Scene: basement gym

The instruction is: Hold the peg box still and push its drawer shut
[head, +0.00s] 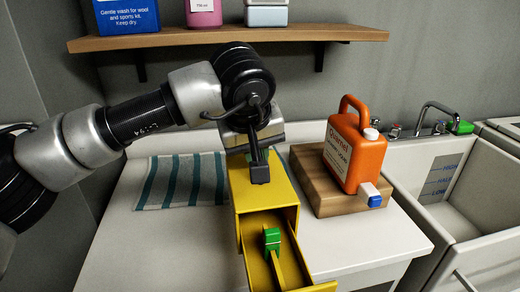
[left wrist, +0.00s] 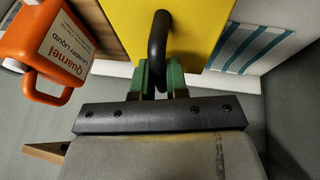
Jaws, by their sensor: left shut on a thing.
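The yellow peg box (head: 283,192) stands on the white counter, and its top fills the upper middle of the left wrist view (left wrist: 200,22). Its yellow drawer (head: 318,287) is pulled well out toward me, with a green block-like piece (head: 272,238) inside beside a yellow divider. A black arched handle (left wrist: 160,42) is on the box top. My left gripper (head: 253,156) is above the box, its green fingers (left wrist: 161,78) shut on this handle. The arm hides the far part of the box. My right gripper is not in view.
An orange bottle (head: 352,155) with a blue-tipped spout stands on a wooden block (head: 312,185) close right of the box. A striped towel (head: 180,182) lies to the left. A sink (head: 450,215) is at right, a shelf (head: 230,36) above. The counter left of the drawer (head: 165,250) is clear.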

